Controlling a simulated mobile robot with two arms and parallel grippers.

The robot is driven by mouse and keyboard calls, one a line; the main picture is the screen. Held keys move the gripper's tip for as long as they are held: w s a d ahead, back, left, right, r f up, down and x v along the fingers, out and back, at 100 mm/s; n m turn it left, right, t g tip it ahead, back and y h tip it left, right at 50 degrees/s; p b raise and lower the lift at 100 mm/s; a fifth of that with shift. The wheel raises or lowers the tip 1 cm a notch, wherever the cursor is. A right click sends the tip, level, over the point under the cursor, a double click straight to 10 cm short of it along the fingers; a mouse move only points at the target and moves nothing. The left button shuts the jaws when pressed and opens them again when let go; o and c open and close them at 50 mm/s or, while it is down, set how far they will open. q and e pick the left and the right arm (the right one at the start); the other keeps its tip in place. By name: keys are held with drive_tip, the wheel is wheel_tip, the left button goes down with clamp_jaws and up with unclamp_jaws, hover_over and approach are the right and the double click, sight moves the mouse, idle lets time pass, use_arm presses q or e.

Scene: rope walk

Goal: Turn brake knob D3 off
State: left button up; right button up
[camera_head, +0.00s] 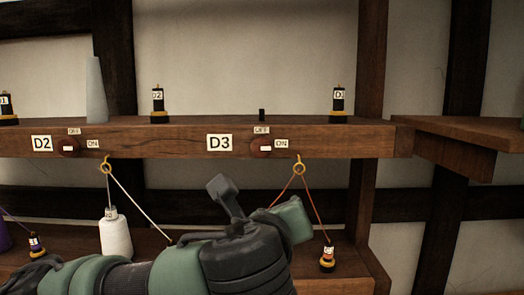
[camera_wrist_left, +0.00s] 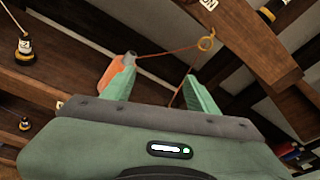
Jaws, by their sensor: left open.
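Brake knob D3 (camera_head: 261,145) is a dark red round knob with a white mark on the front of the upper beam. Its white mark lies level, on the side of the ON tag (camera_head: 281,143). The OFF tag (camera_head: 261,130) is above it. The D3 label (camera_head: 219,142) is left of it. My left gripper (camera_head: 290,220) is below the knob, apart from it; its fingertips are hidden in the head view. The left wrist view shows its two green fingers (camera_wrist_left: 158,90) apart, with nothing clearly held. My right gripper is not in view.
An orange cord (camera_head: 315,205) runs from a brass ring (camera_head: 299,168) to a bobbin (camera_head: 327,257), with another strand behind my gripper. An orange object (camera_wrist_left: 112,75) is partly behind one finger. Knob D2 (camera_head: 67,147) and a white spool (camera_head: 115,238) are left. A side shelf (camera_head: 470,135) juts out right.

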sight(262, 150)
use_arm(q)
wheel_tip(262, 150, up, 9)
drive_tip(key=s+a+m+t+y, duration=0.2)
drive_tip(key=m+t, duration=0.1)
drive_tip(key=w+p, duration=0.1)
drive_tip(key=w, duration=0.1)
drive_tip(key=w+p, duration=0.1)
drive_tip(key=w, duration=0.1)
drive_tip(key=w+p, duration=0.2)
drive_tip(key=shift+w+a+r, duration=0.2)
drive_tip(key=shift+w+r, duration=0.15)
drive_tip(key=shift+w+f, duration=0.1)
drive_tip(key=shift+w, duration=0.5)
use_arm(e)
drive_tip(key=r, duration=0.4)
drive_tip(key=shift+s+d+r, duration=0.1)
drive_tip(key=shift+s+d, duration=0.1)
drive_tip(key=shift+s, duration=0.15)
use_arm(q)
clamp_jaws()
